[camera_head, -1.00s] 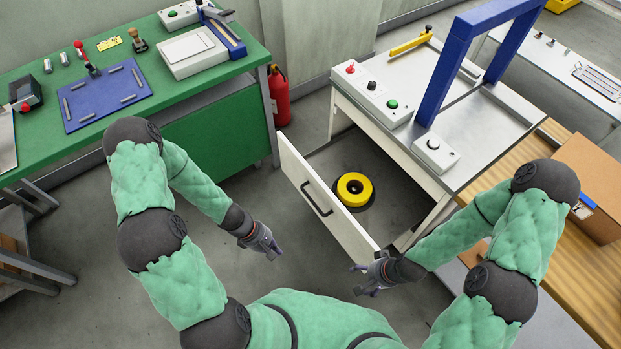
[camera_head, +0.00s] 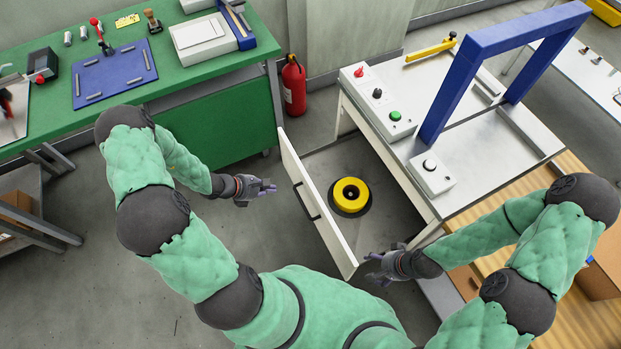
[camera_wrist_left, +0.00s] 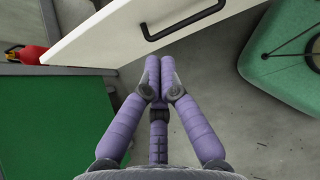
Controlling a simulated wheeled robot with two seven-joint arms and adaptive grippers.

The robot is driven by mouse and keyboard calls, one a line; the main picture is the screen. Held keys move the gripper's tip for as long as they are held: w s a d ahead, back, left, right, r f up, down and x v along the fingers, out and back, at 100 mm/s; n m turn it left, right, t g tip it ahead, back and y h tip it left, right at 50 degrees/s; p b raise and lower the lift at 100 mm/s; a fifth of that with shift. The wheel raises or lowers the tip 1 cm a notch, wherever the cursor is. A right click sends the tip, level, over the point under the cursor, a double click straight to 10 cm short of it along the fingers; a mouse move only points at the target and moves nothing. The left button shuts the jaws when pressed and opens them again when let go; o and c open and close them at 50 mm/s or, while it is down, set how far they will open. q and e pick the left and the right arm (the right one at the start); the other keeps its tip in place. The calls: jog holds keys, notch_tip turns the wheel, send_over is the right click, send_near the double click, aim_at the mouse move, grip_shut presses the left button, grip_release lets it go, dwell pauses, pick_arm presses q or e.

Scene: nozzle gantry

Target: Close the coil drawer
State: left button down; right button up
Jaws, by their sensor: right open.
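The coil drawer (camera_head: 333,230) stands pulled out from the left side of the grey-topped gantry bench. Its white front panel also shows in the left wrist view (camera_wrist_left: 110,38), with a black bar handle (camera_head: 307,202). A yellow coil (camera_head: 350,194) with a dark centre lies inside on a dark round base. My left gripper (camera_head: 270,187) is outside the drawer, left of the front panel and apart from it. Its fingertips (camera_wrist_left: 160,62) are together with nothing between them. My right gripper (camera_head: 370,266) is open beside the near end of the front panel; I cannot tell whether it touches.
The gantry bench (camera_head: 480,160) carries a blue gantry frame (camera_head: 455,85) and push buttons. A green workbench (camera_head: 215,125) stands to the left, with a red extinguisher (camera_head: 294,88) beside it. A wooden table (camera_head: 570,300) is at the right. Floor left of the drawer is clear.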

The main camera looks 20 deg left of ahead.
pick_arm(q)
jog(key=shift+w+d+r+b+x, duration=0.3)
jog(key=shift+b+x, duration=0.3)
jog(key=shift+x, duration=1.55)
jog(key=shift+w+d+r+b+x, duration=0.1)
jog(key=shift+w+r+b+x, duration=0.4)
jog(key=shift+x, duration=1.65)
jog(key=shift+d+r+b+x, duration=0.2)
jog(key=shift+b+x, duration=0.55)
jog(key=shift+x, duration=1.4)
